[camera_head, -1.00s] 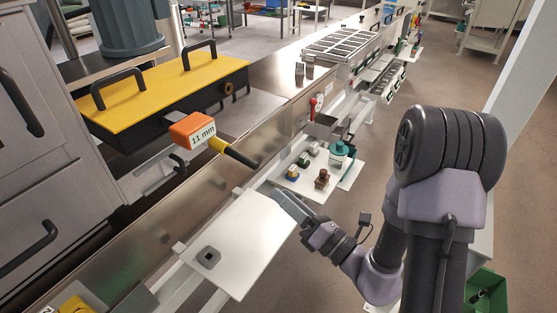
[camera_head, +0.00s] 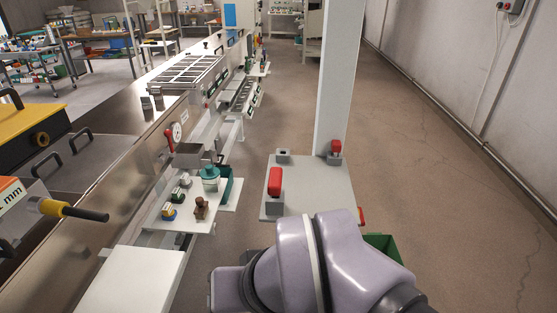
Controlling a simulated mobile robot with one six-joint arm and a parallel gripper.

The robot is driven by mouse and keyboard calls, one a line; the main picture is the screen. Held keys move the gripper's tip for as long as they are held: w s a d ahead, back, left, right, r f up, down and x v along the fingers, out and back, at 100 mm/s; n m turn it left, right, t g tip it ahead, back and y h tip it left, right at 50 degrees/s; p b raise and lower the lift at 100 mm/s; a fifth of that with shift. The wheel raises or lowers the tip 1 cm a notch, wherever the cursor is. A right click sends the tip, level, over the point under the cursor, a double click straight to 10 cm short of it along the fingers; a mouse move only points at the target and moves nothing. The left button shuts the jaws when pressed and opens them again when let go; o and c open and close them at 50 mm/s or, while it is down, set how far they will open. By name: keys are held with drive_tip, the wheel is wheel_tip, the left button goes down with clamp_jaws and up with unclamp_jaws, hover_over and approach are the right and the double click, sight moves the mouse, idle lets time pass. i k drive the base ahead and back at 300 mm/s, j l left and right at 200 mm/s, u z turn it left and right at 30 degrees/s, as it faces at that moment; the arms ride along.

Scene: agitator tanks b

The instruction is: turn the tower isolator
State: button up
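Several red parts are in view, and no label shows which one is the tower isolator. A thick red handle (camera_head: 275,182) stands upright on a grey block on a light grey plate (camera_head: 308,197) beside the white post. A smaller red part on a grey base (camera_head: 336,147) is at the foot of the post. My arm's lilac links fill the bottom centre, in front of the plate's near edge. My gripper's fingers are out of view.
The white post (camera_head: 340,70) rises behind the plate. A long steel bench on the left carries a red lever by a dial (camera_head: 169,140) and a white shelf with small coloured parts (camera_head: 180,213). A green bin (camera_head: 385,248) is partly hidden behind my arm. Open floor lies right.

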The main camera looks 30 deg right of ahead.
sight(363, 220)
drive_tip(key=k+l+z, duration=0.1)
drive_tip(key=l, duration=0.5)
drive_tip(key=k+l, duration=0.1)
drive_tip(key=l, duration=0.5)
drive_tip(key=l+z, duration=0.15)
drive_tip(key=l, duration=0.45)
drive_tip(key=k+l, duration=0.05)
